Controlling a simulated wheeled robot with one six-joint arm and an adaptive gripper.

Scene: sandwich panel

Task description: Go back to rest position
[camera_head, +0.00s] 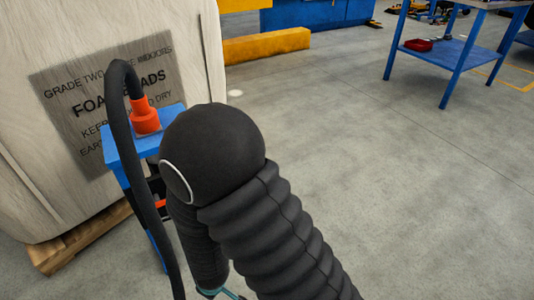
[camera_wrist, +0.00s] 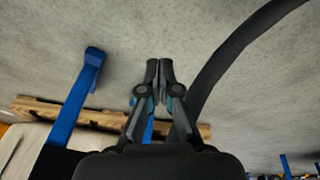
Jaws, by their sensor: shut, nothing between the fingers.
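My gripper (camera_wrist: 159,72) shows in the wrist view with its two dark fingertips together and nothing between them. It hangs over the grey concrete floor (camera_wrist: 210,30). In the head view my black sleeved arm fills the lower middle and hides the gripper's fingers.
A large pale wrapped block (camera_head: 40,60) with a printed label stands on a wooden pallet (camera_head: 75,245) at the left. A yellow barrier (camera_head: 265,46) lies behind. A blue table (camera_head: 450,65) with a red item (camera_head: 418,45) on its shelf is at upper right. The floor at right is clear.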

